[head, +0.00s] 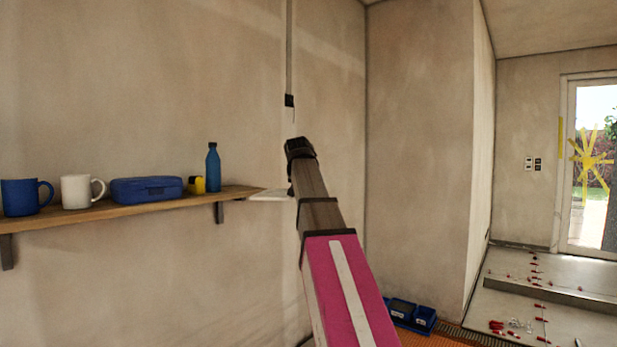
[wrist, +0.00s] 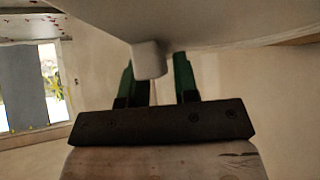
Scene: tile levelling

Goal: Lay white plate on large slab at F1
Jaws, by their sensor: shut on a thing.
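The white plate (head: 268,195) is held in the air near the right end of the wall shelf, seen almost edge-on in the head view. In the wrist view its pale broad face (wrist: 220,22) fills the top, with a small white block on it between the green fingers. My gripper (wrist: 156,62) is shut on this block; in the head view my arm mostly hides the gripper. Large grey slabs with red clips lie on the floor at the right, one nearer (head: 560,325) and one farther (head: 560,270). I cannot tell which spot is F1.
The wooden shelf (head: 130,208) carries a blue mug (head: 20,197), a white mug (head: 76,191), a blue case (head: 146,190), a yellow item (head: 198,185) and a blue bottle (head: 213,168). A blue bin (head: 412,315) stands on the floor by the wall corner.

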